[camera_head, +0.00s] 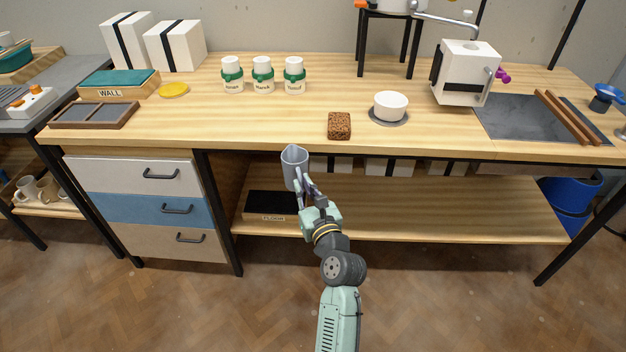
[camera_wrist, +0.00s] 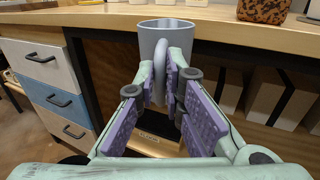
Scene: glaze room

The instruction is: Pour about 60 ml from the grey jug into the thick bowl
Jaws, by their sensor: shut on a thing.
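The grey jug (camera_head: 294,166) is held in front of the bench's front edge, upright or nearly so. My gripper (camera_head: 303,186) is shut on its handle from the near side. In the wrist view the jug (camera_wrist: 192,34) stands beyond my gripper (camera_wrist: 170,90), with the handle between the purple finger pads. The jug's contents are hidden. A white bowl (camera_head: 391,105), which looks like the thick bowl, stands on a grey round disc (camera_head: 388,118) on the bench, right of the jug and farther back. The inside of the bowl looks empty, though I cannot be sure.
A brown speckled block (camera_head: 339,126) lies near the bench's front edge, between jug and bowl. Several green-banded jars (camera_head: 263,75) stand behind. A white machine (camera_head: 465,73) is right of the bowl.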

